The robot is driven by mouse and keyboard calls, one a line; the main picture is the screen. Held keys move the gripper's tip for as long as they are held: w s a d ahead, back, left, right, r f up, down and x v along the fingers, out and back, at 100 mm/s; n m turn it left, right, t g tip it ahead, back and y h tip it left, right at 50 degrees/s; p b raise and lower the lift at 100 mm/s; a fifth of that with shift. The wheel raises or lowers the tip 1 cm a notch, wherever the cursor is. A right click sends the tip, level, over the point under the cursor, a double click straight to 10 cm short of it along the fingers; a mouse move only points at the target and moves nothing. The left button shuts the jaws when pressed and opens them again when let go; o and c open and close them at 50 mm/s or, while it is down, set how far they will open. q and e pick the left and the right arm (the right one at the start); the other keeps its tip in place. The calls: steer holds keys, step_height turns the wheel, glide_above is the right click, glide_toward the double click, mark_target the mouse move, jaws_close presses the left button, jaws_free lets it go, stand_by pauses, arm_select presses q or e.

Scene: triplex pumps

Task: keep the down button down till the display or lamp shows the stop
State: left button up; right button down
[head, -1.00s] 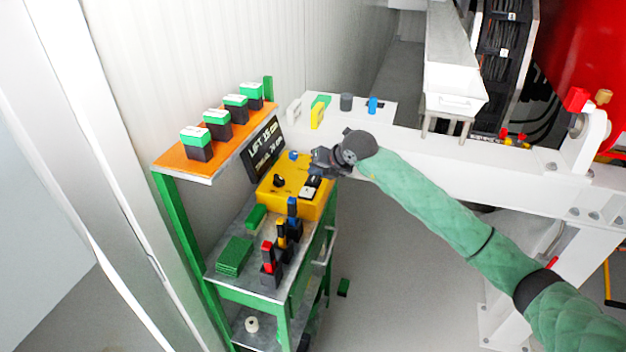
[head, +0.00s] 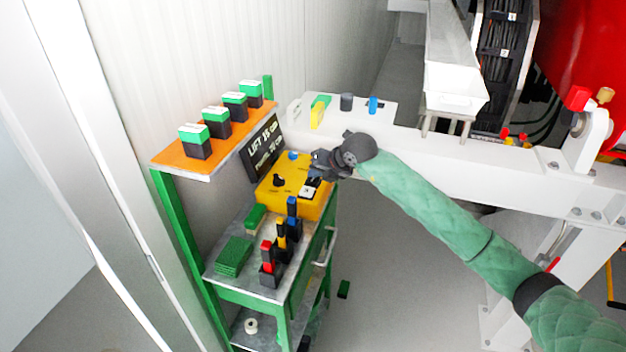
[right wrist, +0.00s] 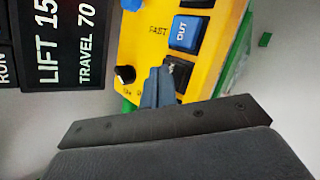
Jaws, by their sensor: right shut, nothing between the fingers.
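The yellow control box (head: 288,196) stands on the green cart, with a black knob (head: 279,180) and several buttons on top. It also shows in the right wrist view (right wrist: 138,38), with a blue button marked OUT (right wrist: 185,32) and a dark button (right wrist: 182,70) below it. The black display (head: 265,147) reads LIFT 15 and, in the right wrist view (right wrist: 62,45), TRAVEL 70. My right gripper (right wrist: 161,72) is shut and empty, its tips at the dark button and partly covering it. I cannot tell whether they press it or whether it is the down button. My left gripper is out of view.
An orange shelf (head: 180,157) with several green-and-black blocks stands above the cart. Red, yellow and blue-topped black pieces (head: 270,268) and green plates (head: 234,257) lie in front of the box. A white beam (head: 430,155) runs behind my right arm. Floor right of the cart is mostly clear.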

mark_target(316, 181)
steer(key=shift+f+b, duration=0.35)
steer(key=shift+f, duration=0.1)
stand_by(0.3)
steer(key=shift+r, duration=0.15)
stand_by(4.7)
steer(key=shift+r, duration=0.85)
steer(key=shift+r+p, duration=0.75)
steer(key=shift+r, duration=1.75)
